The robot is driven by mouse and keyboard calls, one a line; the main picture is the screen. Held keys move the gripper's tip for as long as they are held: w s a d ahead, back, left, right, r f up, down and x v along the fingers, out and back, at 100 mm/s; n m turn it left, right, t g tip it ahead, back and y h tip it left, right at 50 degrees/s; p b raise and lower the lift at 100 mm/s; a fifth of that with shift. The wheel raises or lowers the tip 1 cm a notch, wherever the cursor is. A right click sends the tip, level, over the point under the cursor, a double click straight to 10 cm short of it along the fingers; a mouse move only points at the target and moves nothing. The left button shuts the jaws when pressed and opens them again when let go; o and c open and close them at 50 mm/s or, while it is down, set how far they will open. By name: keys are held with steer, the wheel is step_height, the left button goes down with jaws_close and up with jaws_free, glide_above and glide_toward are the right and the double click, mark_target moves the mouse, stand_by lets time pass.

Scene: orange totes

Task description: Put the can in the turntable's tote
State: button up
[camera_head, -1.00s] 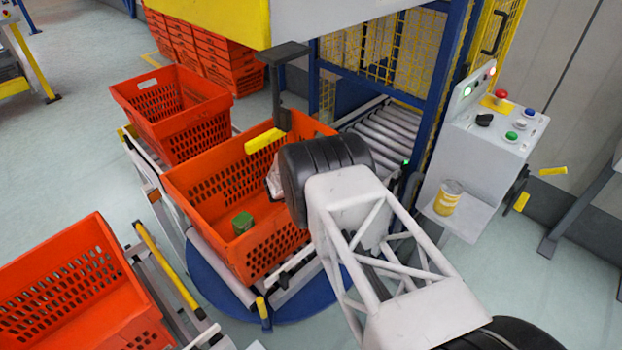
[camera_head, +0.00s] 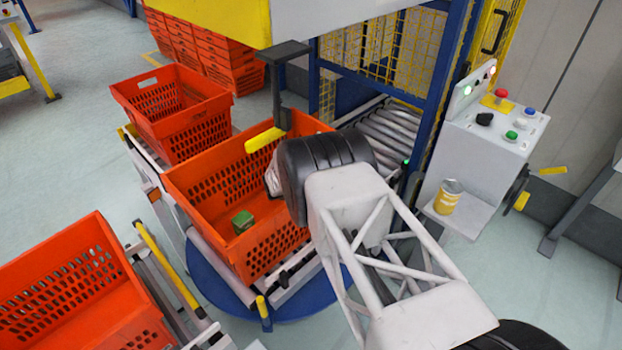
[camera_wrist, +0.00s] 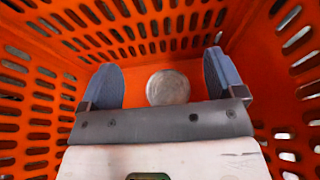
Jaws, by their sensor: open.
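A round grey disc-shaped top (camera_wrist: 168,88), which looks like a can's end, sits inside an orange tote between my fingers in the wrist view. My gripper (camera_wrist: 160,66) is open, with one blue-grey finger on each side of it and gaps to both. In the head view my arm reaches over the tote (camera_head: 212,222) on the blue turntable (camera_head: 208,278) and hides most of the gripper and this round thing. A yellow can with a grey top (camera_head: 448,197) stands upright on the control box's ledge, away from my gripper.
A control box (camera_head: 485,155) stands at the right. A black post with a yellow end (camera_head: 265,139) overhangs the turntable's tote.

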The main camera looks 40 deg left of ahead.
steer(key=shift+v, duration=1.7)
steer(key=shift+w, duration=0.1)
